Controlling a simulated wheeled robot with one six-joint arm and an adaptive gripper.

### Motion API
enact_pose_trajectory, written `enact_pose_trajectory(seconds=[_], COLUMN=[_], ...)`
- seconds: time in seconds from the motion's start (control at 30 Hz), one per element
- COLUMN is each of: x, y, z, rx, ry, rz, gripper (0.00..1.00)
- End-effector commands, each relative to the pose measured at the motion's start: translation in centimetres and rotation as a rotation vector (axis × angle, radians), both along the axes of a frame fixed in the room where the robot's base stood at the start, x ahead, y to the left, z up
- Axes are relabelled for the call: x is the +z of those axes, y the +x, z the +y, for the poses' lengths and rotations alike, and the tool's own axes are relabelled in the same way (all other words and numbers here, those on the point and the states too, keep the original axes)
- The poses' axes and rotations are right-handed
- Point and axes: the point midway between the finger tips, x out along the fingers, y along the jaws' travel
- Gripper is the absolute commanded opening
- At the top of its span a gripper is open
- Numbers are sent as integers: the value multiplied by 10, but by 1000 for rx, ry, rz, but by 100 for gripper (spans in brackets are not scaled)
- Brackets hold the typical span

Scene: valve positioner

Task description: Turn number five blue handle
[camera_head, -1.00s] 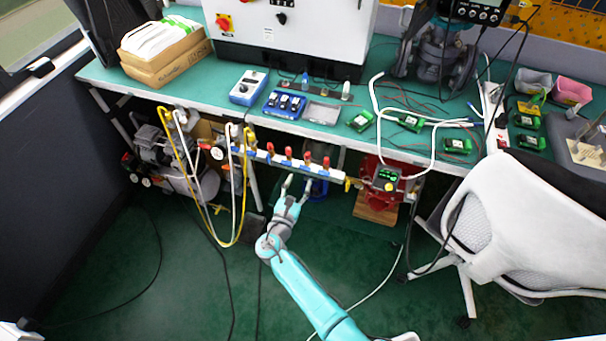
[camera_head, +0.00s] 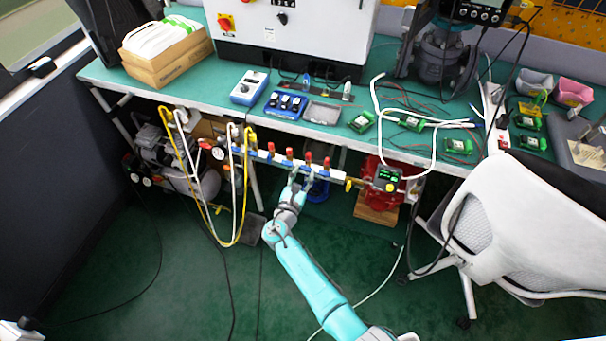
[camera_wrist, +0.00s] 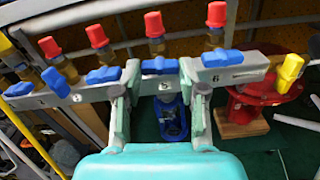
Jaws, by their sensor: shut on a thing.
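The white manifold bar (camera_wrist: 257,66) carries a row of blue handles with red caps above them and printed numbers on its front. The number five blue handle (camera_wrist: 160,66) lies between my fingers in the wrist view, roughly along the bar, with the 5 just below it. My gripper (camera_wrist: 159,73) is shut on this handle, one finger at each end. In the head view my gripper (camera_head: 301,179) reaches up to the manifold (camera_head: 265,156) under the bench edge, and the handle is hard to make out there.
A blue handle (camera_wrist: 222,58) by the number 6 sits close to the right finger, and another blue handle (camera_wrist: 103,75) close to the left. A yellow handle (camera_wrist: 289,73) ends the row, beside a red device (camera_head: 372,175). Yellow and white hoses (camera_head: 240,205) hang at left.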

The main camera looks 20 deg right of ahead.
Motion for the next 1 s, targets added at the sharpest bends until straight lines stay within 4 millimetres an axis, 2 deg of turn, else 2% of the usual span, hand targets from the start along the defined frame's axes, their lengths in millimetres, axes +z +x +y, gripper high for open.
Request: enact_pose_trajectory(seconds=[0.37, 1.0], x=[0, 0], y=[0, 0], z=[0, 0], rx=[0, 0], ry=[90, 557], rz=[-65, -404], gripper=[7, 7])
